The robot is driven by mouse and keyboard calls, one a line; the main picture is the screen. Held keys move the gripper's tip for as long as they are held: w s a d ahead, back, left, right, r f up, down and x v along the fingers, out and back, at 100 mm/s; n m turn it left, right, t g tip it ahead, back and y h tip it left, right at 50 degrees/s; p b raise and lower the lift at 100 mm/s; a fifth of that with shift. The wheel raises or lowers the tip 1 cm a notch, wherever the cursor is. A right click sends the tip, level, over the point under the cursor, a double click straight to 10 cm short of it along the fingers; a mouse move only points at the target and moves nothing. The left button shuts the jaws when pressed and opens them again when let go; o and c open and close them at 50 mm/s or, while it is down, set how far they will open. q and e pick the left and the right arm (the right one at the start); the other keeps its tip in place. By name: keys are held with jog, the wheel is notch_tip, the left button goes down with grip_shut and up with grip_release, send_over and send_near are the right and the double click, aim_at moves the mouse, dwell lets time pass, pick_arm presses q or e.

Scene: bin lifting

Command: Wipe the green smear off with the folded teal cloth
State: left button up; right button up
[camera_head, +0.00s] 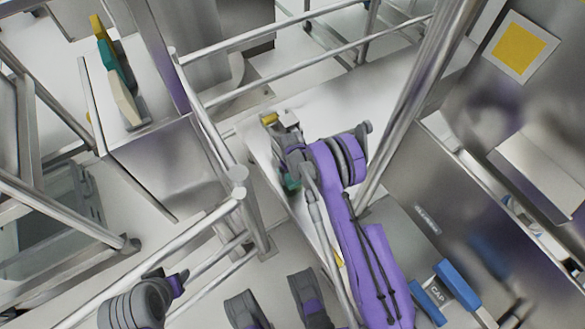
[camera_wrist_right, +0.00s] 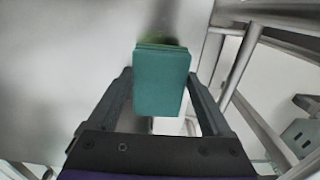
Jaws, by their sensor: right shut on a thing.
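The folded teal cloth (camera_wrist_right: 162,85) is between the two fingers of my right gripper (camera_wrist_right: 159,75) in the right wrist view. The gripper is shut on it, and the cloth sticks out past the fingertips. The green smear (camera_wrist_right: 165,34) shows as a blurred dark green patch on the pale surface just beyond the cloth's far edge; the cloth hides part of it. I cannot tell whether the cloth touches the surface. In the head view a small teal patch, seemingly the cloth (camera_head: 291,184), shows beside my purple right arm.
Metal rails (camera_head: 205,125) and a slanting post (camera_head: 415,95) stand close around my right arm. Yellow, teal and cream items (camera_head: 122,98) stand at the upper left. A blue-handled item marked CAP (camera_head: 456,276) is at lower right. Pale surface left of the cloth is clear.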

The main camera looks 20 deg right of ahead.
jog(key=shift+r+p, duration=0.7)
jog(key=shift+r, duration=1.6)
jog(key=shift+r, duration=0.1)
